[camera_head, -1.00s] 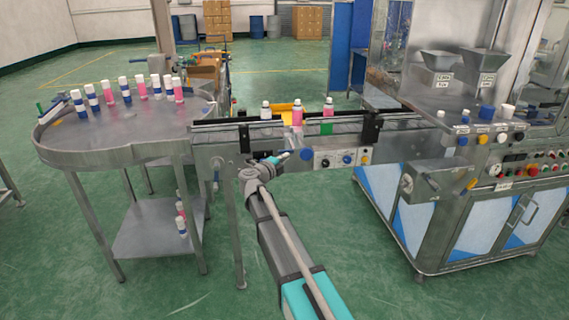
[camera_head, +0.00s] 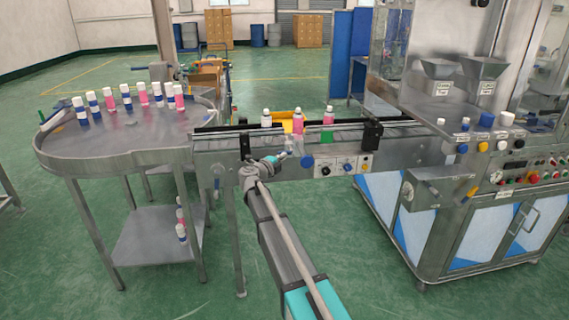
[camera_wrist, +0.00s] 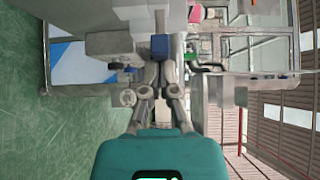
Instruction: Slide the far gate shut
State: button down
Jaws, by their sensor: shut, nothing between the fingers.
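The conveyor (camera_head: 215,145) runs between the round table and the machine. Two dark upright brackets stand on its near side, a left one (camera_head: 245,142) and a right one (camera_head: 371,136); I cannot tell which part is the far gate or whether it is shut. My gripper (camera_head: 283,157) is shut and empty at the conveyor's near side, between these brackets and nearer the left one. In the wrist view my gripper's fingers (camera_wrist: 161,74) are together, just below a blue block (camera_wrist: 160,46) in the picture; contact is unclear.
Several bottles stand along the conveyor, among them a pink one (camera_head: 298,123). A control panel (camera_head: 342,166) with knobs is to the right of my gripper. The round table (camera_head: 125,143) holds more bottles. The machine (camera_head: 470,215) fills the right side. Open floor lies in front.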

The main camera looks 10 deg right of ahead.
jog(key=shift+w+r, duration=0.1)
jog(key=shift+w, duration=0.7)
jog(key=s+d+v, duration=0.2)
jog(key=v, duration=1.1)
jog(key=shift+s, duration=0.15)
jog(key=shift+r, duration=0.1)
